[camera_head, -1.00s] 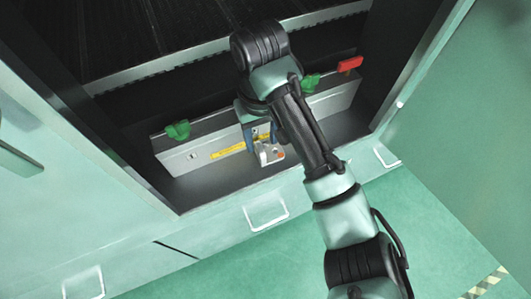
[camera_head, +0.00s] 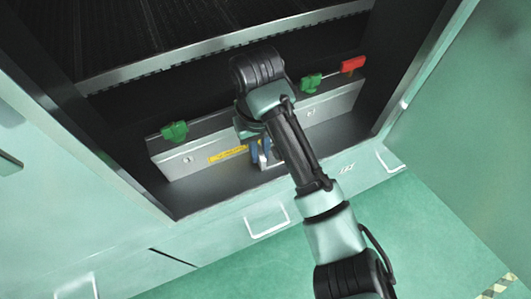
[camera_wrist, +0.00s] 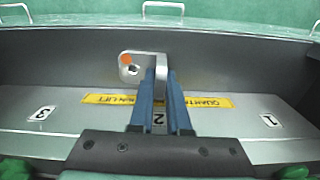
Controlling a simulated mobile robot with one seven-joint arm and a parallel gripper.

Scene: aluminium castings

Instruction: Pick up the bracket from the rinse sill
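The bracket is a pale metal piece with a round hole and an orange dot, seen in the wrist view (camera_wrist: 131,60). An upright flange of it stands between my two blue fingers. My gripper (camera_wrist: 162,85) has its fingertips close against both sides of this flange and looks shut on it. In the head view, my gripper (camera_head: 261,153) is down at the sill and my arm hides most of the bracket, with only a small pale part showing beside the fingers. I cannot tell whether the bracket touches the rinse sill (camera_head: 205,190).
Behind the gripper runs a grey rail with a yellow label (camera_head: 227,154), green clamps (camera_head: 174,131) (camera_head: 311,82) and a red handle (camera_head: 352,64). Dark side walls frame the opening. White handles (camera_head: 266,220) line the front below the sill.

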